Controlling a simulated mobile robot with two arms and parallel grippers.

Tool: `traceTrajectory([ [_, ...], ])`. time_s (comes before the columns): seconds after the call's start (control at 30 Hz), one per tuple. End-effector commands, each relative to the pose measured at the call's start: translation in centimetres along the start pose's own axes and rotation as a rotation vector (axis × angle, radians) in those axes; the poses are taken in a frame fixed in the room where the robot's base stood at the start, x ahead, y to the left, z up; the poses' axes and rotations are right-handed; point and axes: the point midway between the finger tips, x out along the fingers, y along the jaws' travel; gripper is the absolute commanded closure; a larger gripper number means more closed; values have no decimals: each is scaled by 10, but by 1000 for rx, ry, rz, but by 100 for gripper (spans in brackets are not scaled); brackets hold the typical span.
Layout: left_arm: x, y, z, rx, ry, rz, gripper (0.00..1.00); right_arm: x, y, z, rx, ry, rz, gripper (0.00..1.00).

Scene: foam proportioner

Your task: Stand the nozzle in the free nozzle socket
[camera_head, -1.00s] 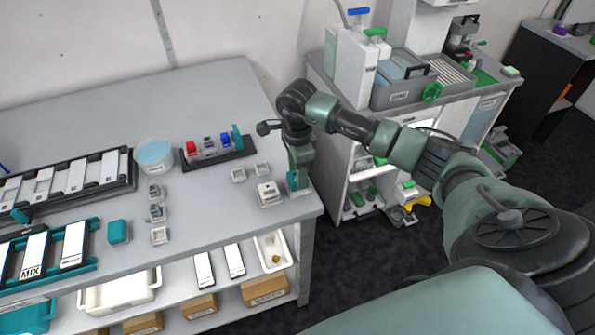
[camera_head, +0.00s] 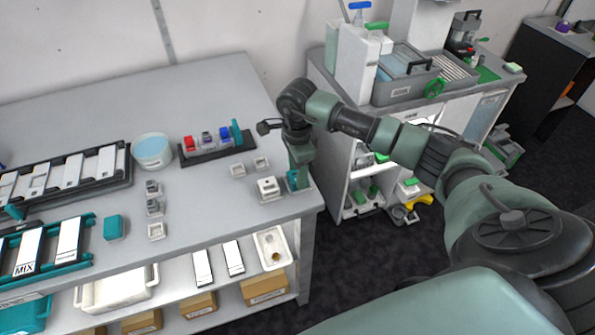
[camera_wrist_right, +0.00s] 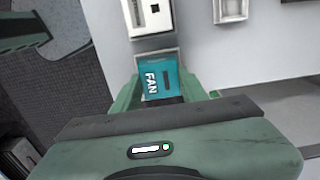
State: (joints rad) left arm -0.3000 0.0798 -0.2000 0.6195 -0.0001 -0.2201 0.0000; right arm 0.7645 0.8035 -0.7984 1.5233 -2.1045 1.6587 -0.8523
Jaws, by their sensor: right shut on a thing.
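The nozzle is a teal block marked FAN (camera_wrist_right: 155,78), held between the fingers of my right gripper (camera_wrist_right: 160,92). It also shows as a teal piece (camera_head: 297,179) near the right end of the table in the head view. A grey socket rim (camera_wrist_right: 160,54) shows right at the nozzle's edge in the wrist view; I cannot tell whether the nozzle is seated in it or just above. A white nozzle (camera_head: 268,186) stands in the neighbouring socket, and an empty-looking socket (camera_wrist_right: 230,9) lies beyond. My left gripper is out of view.
Two small grey sockets (camera_head: 262,163) lie behind the white nozzle. A dark rack with coloured pieces (camera_head: 218,150) and a tub of blue liquid (camera_head: 152,150) stand farther back left. The table's right edge is close to my gripper.

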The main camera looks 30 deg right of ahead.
Motion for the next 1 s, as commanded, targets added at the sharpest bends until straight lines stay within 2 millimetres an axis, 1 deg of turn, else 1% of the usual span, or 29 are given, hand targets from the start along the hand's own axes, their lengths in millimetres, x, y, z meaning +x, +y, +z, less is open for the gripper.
traceTrajectory([
  [0.27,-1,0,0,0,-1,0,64,-1,0,0,0,0,0,95],
  [0.3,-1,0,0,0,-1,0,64,-1,0,0,0,0,0,46],
  [0.33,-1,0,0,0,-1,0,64,-1,0,0,0,0,0,38],
  [0.37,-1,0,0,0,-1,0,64,-1,0,0,0,0,0,32],
  [0.6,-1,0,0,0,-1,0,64,-1,0,0,0,0,0,32],
  [0.67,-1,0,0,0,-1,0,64,-1,0,0,0,0,0,15],
  [0.7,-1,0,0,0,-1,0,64,-1,0,0,0,0,0,14],
  [1.0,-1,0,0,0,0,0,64,-2,0,0,0,0,0,14],
])
